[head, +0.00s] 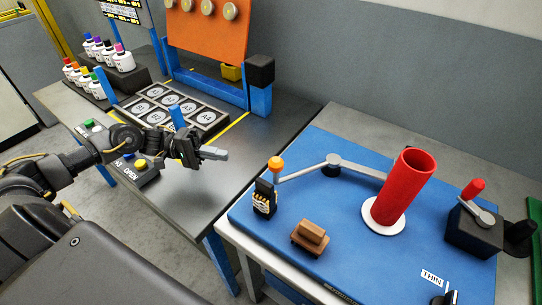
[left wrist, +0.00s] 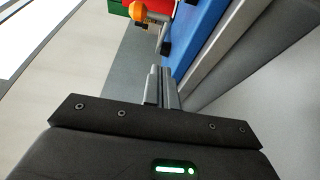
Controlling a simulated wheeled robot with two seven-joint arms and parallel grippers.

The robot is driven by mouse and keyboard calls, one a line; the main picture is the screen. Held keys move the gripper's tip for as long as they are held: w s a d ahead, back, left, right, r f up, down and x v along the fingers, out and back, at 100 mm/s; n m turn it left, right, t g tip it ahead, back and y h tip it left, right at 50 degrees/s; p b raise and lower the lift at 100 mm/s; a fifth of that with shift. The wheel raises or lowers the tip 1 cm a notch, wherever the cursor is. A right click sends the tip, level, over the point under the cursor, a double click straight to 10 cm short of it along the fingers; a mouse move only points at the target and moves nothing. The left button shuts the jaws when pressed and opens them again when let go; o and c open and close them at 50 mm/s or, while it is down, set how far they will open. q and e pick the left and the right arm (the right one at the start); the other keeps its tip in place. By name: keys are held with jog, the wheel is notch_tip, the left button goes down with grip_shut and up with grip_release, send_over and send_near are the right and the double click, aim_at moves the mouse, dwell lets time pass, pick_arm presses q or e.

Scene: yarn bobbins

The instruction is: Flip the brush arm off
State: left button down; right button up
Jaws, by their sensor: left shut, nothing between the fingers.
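The brush arm (head: 358,169) is a grey bar on a dark pivot (head: 332,169), on the blue board (head: 330,250). Its left end has an orange knob (head: 275,163); its right end reaches the red tube (head: 404,185), and whether they touch is unclear. My left gripper (head: 222,153) is shut and empty, left of the knob and apart from it, above the dark table. In the left wrist view, the shut fingers (left wrist: 160,88) point toward the top, where an orange knob (left wrist: 138,11) shows partly cut off. My right gripper is not in view.
A black box with yellow marks (head: 263,199) stands below the knob, with a brown block (head: 310,238) nearby. Bottles (head: 122,60) and a tray of round slots (head: 205,117) are at upper left.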

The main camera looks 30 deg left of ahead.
pick_arm(q)
jog(key=p+x, duration=0.1)
jog(key=x, duration=0.9)
jog(key=shift+s+r+p, duration=0.1)
jog(key=shift+r+p, duration=0.15)
jog(key=shift+p, duration=0.1)
jog(key=s+d, duration=0.1)
jog(key=d+p, duration=0.1)
jog(key=shift+s+d+f, duration=0.1)
jog(key=shift+s+d, duration=0.15)
jog(key=shift+s, duration=0.15)
jog(key=shift+s+d+f, duration=0.1)
jog(key=shift+s+d, duration=0.05)
jog(key=shift+d, duration=0.2)
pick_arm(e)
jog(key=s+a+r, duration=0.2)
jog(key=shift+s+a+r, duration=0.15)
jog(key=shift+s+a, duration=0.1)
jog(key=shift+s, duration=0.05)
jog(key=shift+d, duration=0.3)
